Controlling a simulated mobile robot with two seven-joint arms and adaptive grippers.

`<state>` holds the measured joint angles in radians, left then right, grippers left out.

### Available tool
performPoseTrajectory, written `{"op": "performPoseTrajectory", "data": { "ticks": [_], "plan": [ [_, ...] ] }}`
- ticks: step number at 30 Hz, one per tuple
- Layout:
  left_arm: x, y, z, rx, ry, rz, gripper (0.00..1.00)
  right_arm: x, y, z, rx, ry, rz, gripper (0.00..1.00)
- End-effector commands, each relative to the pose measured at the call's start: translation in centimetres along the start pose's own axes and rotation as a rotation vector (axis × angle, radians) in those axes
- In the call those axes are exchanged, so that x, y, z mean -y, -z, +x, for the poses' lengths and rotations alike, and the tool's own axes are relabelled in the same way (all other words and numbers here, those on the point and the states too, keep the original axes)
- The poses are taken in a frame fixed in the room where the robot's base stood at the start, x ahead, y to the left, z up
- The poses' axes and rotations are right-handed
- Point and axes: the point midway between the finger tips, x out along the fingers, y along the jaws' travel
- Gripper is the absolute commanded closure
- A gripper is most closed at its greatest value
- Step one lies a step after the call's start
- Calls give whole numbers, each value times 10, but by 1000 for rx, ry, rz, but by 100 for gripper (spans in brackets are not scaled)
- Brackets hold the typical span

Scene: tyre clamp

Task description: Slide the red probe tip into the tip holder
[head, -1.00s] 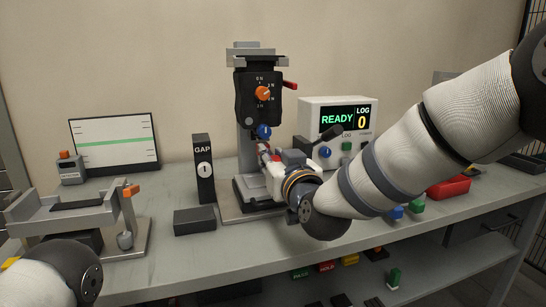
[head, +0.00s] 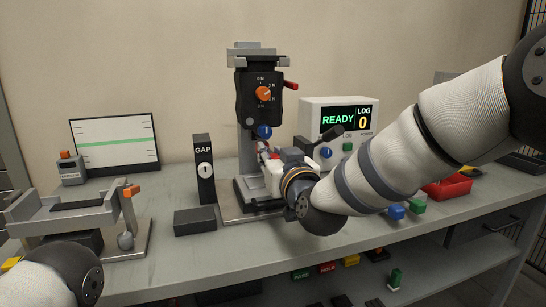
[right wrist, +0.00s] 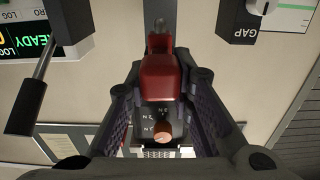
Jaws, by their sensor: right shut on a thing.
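The red probe tip (right wrist: 160,80) is between the two dark fingers of my right gripper (right wrist: 160,95) in the right wrist view. A grey metal end shows beyond it. In the head view my right gripper (head: 271,157) is at the test stand, just below its blue knob (head: 264,131), with a bit of red at its fingertips. The stand's dark head (head: 257,95) carries an orange dial. The tip holder is not clearly visible, and I cannot tell whether the tip touches it. My left arm shows at lower left; its gripper is out of frame.
A black GAP block (head: 203,165) and a low dark block (head: 195,221) stand left of the stand. The READY display box (head: 361,143) is to its right, with a black lever in front. A red tray (head: 452,187) lies further right.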

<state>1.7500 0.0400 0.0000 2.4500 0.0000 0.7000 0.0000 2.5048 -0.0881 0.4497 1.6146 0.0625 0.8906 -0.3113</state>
Motion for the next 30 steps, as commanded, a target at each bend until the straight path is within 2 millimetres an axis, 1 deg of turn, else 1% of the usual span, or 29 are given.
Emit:
{"op": "performPoseTrajectory", "data": {
  "ticks": [9, 30],
  "plan": [
    [0, 0, 0, 1, 0, 0, 54, 0, 0, 1, -1, 0, 0, 100],
    [0, -3, 5, 15, 1, 0, 54, 0, 0, 12, 0, 0, 0, 100]
  ]
}}
